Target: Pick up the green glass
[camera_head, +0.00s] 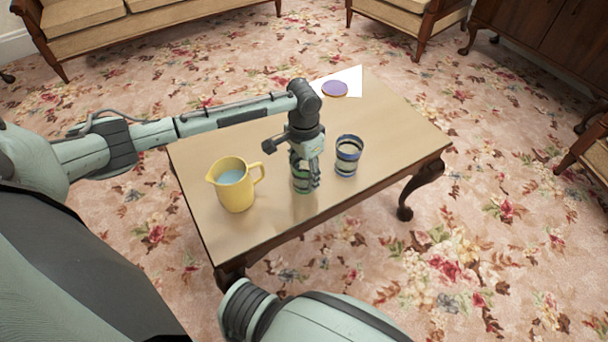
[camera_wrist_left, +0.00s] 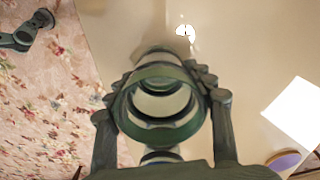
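The green glass (camera_head: 303,183) stands near the table's front edge, between a yellow jug and a blue-banded glass. My left gripper (camera_head: 305,182) points down over it and hides much of it. In the left wrist view the glass's round green rim (camera_wrist_left: 185,130) lies between the two fingers of my left gripper (camera_wrist_left: 160,82), one on each side. The fingers are very close to its wall, but whether they press on it cannot be told. The glass looks upright, with no clear gap under it.
The yellow jug (camera_head: 236,192) with pale blue contents stands left of the gripper. The blue-banded glass (camera_head: 348,158) stands close on the right. White paper (camera_head: 352,77) and a purple disc (camera_head: 335,89) lie at the table's far end. The table's (camera_head: 400,130) right part is clear.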

